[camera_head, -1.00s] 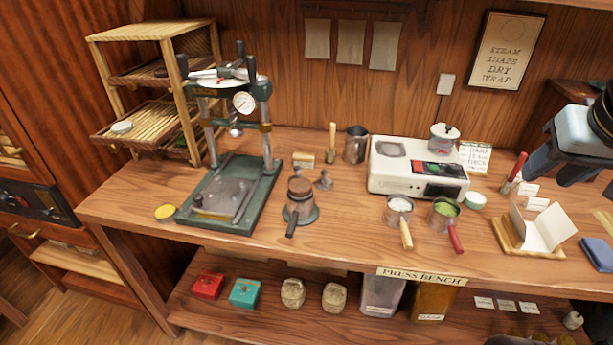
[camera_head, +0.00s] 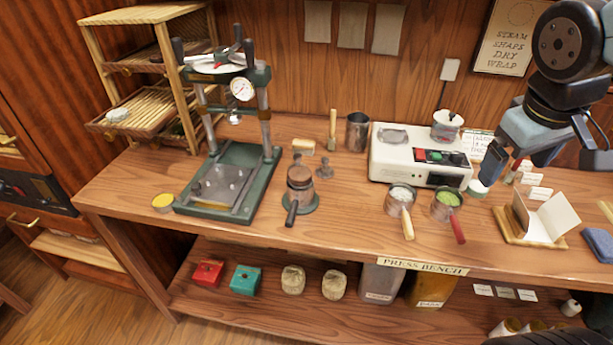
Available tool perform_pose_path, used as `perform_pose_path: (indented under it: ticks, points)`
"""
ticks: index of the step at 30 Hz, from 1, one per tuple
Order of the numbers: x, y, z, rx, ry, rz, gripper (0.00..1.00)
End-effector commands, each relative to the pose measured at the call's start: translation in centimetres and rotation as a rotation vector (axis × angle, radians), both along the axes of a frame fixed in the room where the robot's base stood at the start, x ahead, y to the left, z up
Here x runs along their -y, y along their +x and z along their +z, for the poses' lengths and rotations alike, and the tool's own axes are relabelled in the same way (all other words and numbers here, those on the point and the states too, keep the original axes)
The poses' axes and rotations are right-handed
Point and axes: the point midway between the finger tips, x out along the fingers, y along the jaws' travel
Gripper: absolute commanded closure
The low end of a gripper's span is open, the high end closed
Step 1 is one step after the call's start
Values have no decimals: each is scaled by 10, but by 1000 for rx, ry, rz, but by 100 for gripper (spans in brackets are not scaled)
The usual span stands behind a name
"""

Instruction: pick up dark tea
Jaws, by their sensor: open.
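No label readable here names the dark tea. A brown, dark-topped vessel with a dark handle (camera_head: 300,187) stands on a round green base right of the press; its contents are not clear. To its right, a yellow-handled pan (camera_head: 401,198) holds pale leaf and a red-handled pan (camera_head: 447,204) holds green leaf. My gripper (camera_head: 515,168) is at the right of the bench, above and right of these pans, pointing down. It is open and nothing shows between its fingers.
A green press (camera_head: 230,185) stands at left beside a wooden rack (camera_head: 150,17). A white scale-like machine (camera_head: 418,160) sits behind the pans. A paper holder (camera_head: 530,240) and blue cloth (camera_head: 598,243) lie at right. Bins and packets fill the lower shelf. The bench front is clear.

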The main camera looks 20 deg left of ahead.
Motion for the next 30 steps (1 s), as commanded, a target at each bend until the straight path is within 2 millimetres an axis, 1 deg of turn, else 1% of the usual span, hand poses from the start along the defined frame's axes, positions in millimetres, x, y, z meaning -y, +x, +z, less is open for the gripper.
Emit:
perform_pose_path:
  ticks: [1,8,17,20,24,26,30]
  points:
    - [-8,5,-6,-27,-40,64,7]
    - [-41,22,-28,-111,-245,344,7]
    - [-98,39,-55,-174,-538,715,7]
    - [-121,42,-63,-183,-642,835,7]
    - [-156,42,-74,-181,-793,1004,7]
    - [-171,41,-79,-178,-860,1076,7]
    - [-211,35,-90,-158,-1021,1239,7]
